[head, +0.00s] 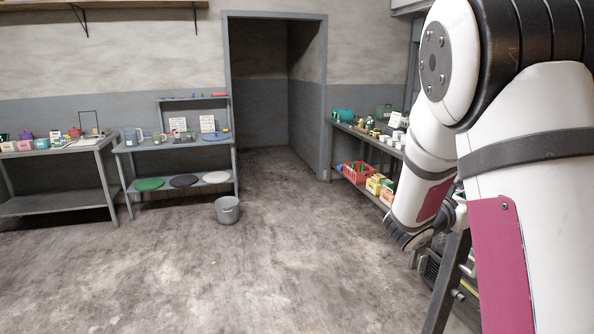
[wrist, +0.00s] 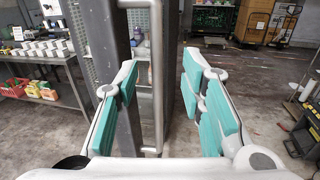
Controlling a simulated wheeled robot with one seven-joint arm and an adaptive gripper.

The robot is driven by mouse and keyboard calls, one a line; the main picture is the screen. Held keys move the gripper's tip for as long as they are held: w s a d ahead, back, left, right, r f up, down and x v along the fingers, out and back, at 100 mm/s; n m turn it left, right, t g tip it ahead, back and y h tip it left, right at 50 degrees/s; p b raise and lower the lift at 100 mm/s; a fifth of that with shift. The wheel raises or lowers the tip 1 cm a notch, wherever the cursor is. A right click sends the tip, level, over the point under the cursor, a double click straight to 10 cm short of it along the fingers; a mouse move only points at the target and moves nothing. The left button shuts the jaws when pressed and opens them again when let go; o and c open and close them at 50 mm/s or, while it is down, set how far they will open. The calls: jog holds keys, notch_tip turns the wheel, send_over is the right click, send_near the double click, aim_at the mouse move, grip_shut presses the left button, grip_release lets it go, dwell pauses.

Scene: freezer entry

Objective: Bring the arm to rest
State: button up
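My gripper (wrist: 165,95) is open in the wrist view, with its teal-padded fingers spread wide apart. Nothing is gripped between the pads. A grey upright post (wrist: 103,45) and a vertical metal bar (wrist: 156,75) stand beyond and between the fingers; I cannot tell how close they are. In the head view my white arm fills the right side, folded downward, and my gripper is hidden there.
A shelf (head: 345,128) with a red crate (head: 357,173) stands beside my arm. A doorway (head: 265,90) is at the back. The middle floor is clear.

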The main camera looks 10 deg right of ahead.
jog(key=s+a+m+g+y, duration=0.35)
jog(key=s+m, duration=0.25)
jog(key=s, duration=0.2)
jog(key=s+a+m+g+y, duration=0.2)
jog(key=s+a+m+y, duration=0.15)
jog(key=s+m, duration=0.4)
jog(key=s+a+m+t+y, duration=0.2)
jog(key=s+a+m+y, duration=0.2)
jog(key=a, duration=0.8)
jog(key=s+a+r+m+t+y, duration=0.1)
jog(key=s+a+m+t+y, duration=0.2)
jog(key=a, duration=0.9)
jog(key=s+m+y, duration=0.1)
jog(key=y, duration=0.2)
jog(key=shift+s+r, duration=0.3)
jog(key=shift+s, duration=0.05)
